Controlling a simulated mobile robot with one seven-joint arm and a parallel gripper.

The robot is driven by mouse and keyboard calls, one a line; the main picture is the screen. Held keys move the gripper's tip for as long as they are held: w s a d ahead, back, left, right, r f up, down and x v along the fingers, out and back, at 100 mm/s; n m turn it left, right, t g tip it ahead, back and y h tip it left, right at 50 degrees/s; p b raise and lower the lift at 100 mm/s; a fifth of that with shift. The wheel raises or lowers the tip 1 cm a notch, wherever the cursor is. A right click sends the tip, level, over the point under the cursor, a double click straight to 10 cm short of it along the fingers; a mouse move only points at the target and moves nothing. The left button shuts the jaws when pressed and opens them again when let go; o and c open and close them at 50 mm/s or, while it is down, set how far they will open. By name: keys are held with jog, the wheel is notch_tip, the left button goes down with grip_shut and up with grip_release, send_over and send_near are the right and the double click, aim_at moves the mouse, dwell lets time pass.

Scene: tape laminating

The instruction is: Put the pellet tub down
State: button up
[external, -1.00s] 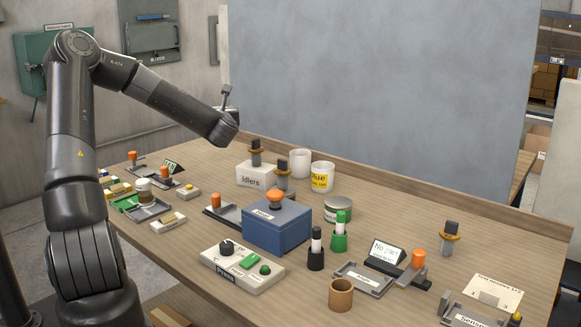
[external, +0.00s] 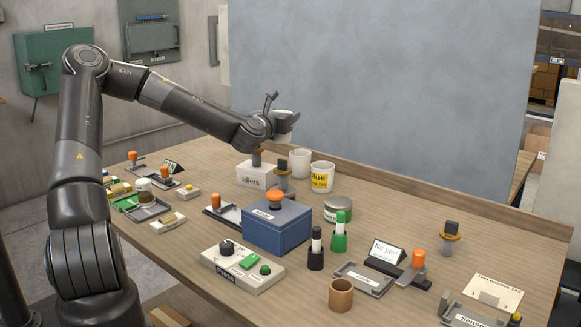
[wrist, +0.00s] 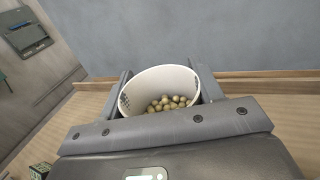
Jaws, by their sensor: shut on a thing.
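The pellet tub (wrist: 182,77) is a white, open-topped tub holding several tan, round pellets (wrist: 170,103), seen in the wrist view. My gripper (wrist: 165,95) is shut on it, with a dark finger on each side of its wall. In the external view my gripper (external: 285,120) is above the back of the workbench, beyond the Idlers box.
A plain white tub (external: 300,163) and a yellow-labelled glue tub (external: 322,178) stand near the bench's back edge. The Idlers box (external: 252,175) and a blue press (external: 277,228) stand close by. Bare bench (external: 395,215) lies to the right of the round tin.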

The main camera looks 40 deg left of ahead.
jog(key=s+d+m+h, duration=0.2)
jog(key=d+m+h, duration=0.65)
jog(key=d, duration=1.05)
jog(key=s+d+r+m+g+h, duration=0.2)
jog(key=s+d+h, duration=0.25)
jog(key=d, duration=0.25)
jog(key=s+d+r+m+g+h, duration=0.2)
jog(key=s+d+r+h, duration=0.1)
jog(key=d+h, duration=0.25)
send_over(345, 201)
notch_tip(345, 201, down, 12)
jog(key=shift+y, duration=0.25)
jog(key=shift+w+f, duration=0.1)
jog(key=shift+f, duration=2)
jog(key=shift+f, duration=0.1)
